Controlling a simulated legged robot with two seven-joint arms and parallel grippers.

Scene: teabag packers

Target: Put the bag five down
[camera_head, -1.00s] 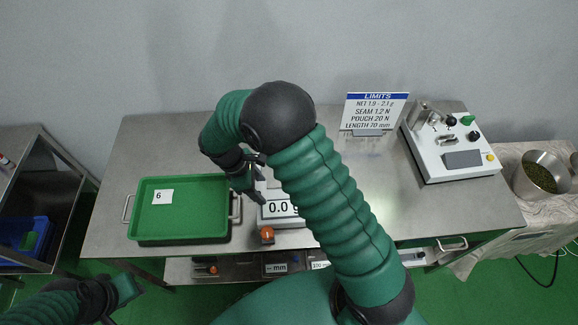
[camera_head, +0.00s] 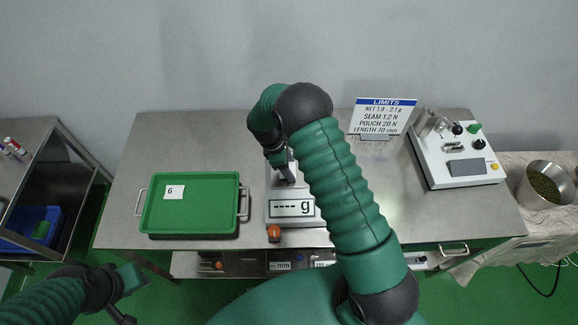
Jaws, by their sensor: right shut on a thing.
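My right gripper (camera_head: 286,178) is over the scale (camera_head: 291,208), pointing down at its pan. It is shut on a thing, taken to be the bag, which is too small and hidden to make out. The scale display reads "---- g". The green tray (camera_head: 190,226) stands left of the scale and holds one white square marked 6 (camera_head: 174,192). No label with a five can be read. My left gripper (camera_head: 128,290) hangs at the lower left, off the table edge, and its jaw opening is unclear.
A limits sign (camera_head: 380,117) and a white tester (camera_head: 456,158) stand at the right of the steel table (camera_head: 150,130). A bowl of green leaf (camera_head: 545,187) is at the far right. An orange-topped item (camera_head: 274,232) stands in front of the scale. The table's back left is clear.

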